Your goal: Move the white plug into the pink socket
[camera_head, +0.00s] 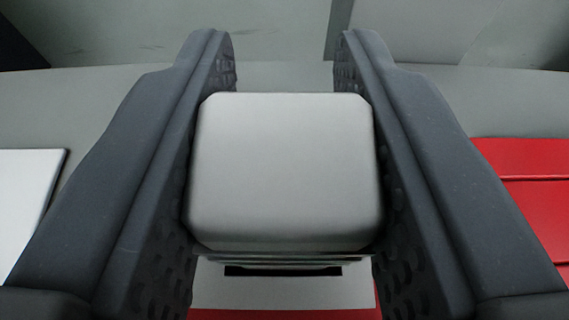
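The white plug (286,172), a pale grey-white block with rounded corners, fills the space between the two dark fingers of my gripper (285,60). Both fingers lie against its sides, with their dimpled inner pads facing it, so the gripper looks shut on it. Below the plug shows a light plate (290,293) with a dark slot at its upper edge. The plug hides most of that slot, and I cannot tell whether the plug is in it or clear of it. No pink socket shows in this view.
A red panel (532,205) lies at the right, and red also shows along the bottom edge. A white panel (28,195) lies at the left. A grey surface (285,78) and grey walls lie beyond the fingertips, with nothing standing there.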

